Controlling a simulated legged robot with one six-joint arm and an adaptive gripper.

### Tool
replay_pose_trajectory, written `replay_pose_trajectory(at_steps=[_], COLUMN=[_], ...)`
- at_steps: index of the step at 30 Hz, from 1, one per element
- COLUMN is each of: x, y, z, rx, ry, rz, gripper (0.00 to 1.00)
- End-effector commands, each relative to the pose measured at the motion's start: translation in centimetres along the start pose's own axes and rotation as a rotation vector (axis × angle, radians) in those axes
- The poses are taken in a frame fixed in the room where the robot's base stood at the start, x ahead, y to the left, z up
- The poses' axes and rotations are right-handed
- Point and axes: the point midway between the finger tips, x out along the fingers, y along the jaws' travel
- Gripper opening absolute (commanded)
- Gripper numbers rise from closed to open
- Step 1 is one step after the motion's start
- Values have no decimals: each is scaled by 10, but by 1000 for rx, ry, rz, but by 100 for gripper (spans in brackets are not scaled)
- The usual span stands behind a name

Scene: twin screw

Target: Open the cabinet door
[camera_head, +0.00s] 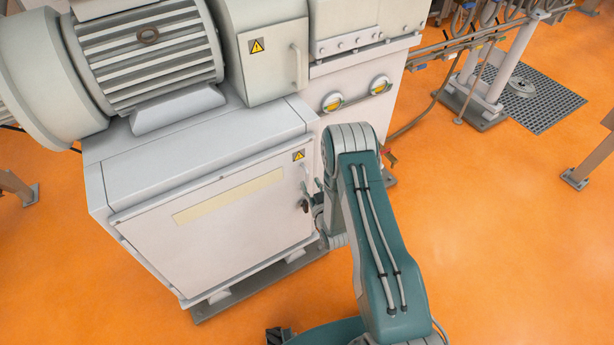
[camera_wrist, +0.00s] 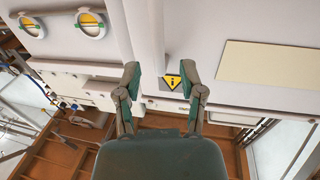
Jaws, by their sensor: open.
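The white cabinet door (camera_head: 225,228) is on the front of the machine base and looks shut. It has a pale yellow strip, a yellow warning label near its upper right corner and a small dark handle (camera_head: 305,205) at its right edge. In the wrist view, the door (camera_wrist: 225,25) fills the upper right, with its warning label (camera_wrist: 172,82) showing between the fingers. My gripper (camera_wrist: 160,80) is open and nothing shows held between its fingers. In the head view, my arm mostly hides it beside the door's right edge. I cannot clearly make out the handle in the wrist view.
A large grey motor (camera_head: 150,55) sits on top of the cabinet. Two round yellow gauges (camera_head: 356,94) are on the machine right of the door. The orange floor (camera_head: 90,300) in front of the cabinet is clear. Pipe stands (camera_head: 490,85) stand at the back right.

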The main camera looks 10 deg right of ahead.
Motion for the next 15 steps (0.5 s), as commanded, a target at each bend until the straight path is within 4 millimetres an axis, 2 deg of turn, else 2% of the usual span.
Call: replay_pose_trajectory(at_steps=[3, 6, 15], x=[19, 30, 38], y=[0, 0, 0], z=[0, 0, 0], rx=[0, 1, 1], ry=[2, 1, -1], rz=[0, 0, 1], gripper=[51, 51, 51])
